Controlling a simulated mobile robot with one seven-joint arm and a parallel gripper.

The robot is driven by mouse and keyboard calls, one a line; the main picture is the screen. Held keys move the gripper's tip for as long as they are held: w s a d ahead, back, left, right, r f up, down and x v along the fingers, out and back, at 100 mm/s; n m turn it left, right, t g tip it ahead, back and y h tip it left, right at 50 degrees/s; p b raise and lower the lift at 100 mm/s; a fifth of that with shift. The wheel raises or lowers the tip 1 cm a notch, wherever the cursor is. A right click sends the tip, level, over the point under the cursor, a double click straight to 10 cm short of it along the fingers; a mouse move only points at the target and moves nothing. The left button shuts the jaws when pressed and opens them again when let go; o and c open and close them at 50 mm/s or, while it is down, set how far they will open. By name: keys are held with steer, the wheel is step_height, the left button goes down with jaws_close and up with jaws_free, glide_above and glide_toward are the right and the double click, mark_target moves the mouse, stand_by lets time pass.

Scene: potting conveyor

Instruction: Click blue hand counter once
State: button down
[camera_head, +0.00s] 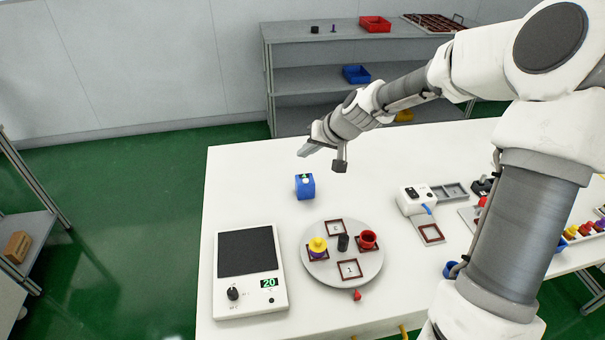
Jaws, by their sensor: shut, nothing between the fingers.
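The blue hand counter (305,188) stands on the white table, near its back left part. It is a small blue block with a pale button and a small green display on its top. My gripper (306,151) is above the table, shut and empty. In the picture it shows just above the counter, with a visible gap between them. The exact height and depth of that gap cannot be told from this one view.
A white device with a dark plate and a display reading 20 (249,272) is at the front left. A round grey turntable (331,275) holds yellow, black and red pieces. A white device with a blue cable (413,196) stands to the right. Grey shelves (330,56) stand behind.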

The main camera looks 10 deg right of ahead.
mark_target(306, 181)
steer(key=w, duration=0.1)
steer(key=w+d+y, duration=0.1)
steer(key=shift+w+d+m+t, duration=0.1)
steer(key=shift+w+m+t, duration=0.2)
steer(key=shift+t, duration=0.1)
steer(key=shift+f, duration=0.1)
step_height(306, 181, down, 9)
steer(key=b, duration=0.6)
steer(key=shift+b, duration=0.35)
stand_by(1.6)
steer(key=shift+f+b, duration=0.3)
steer(key=shift+b, duration=0.05)
steer(key=shift+f+b, duration=0.35)
steer(key=shift+f, duration=0.05)
stand_by(0.5)
steer(key=shift+r, duration=0.15)
steer(key=shift+r+p, duration=0.5)
steer(key=shift+r, duration=0.15)
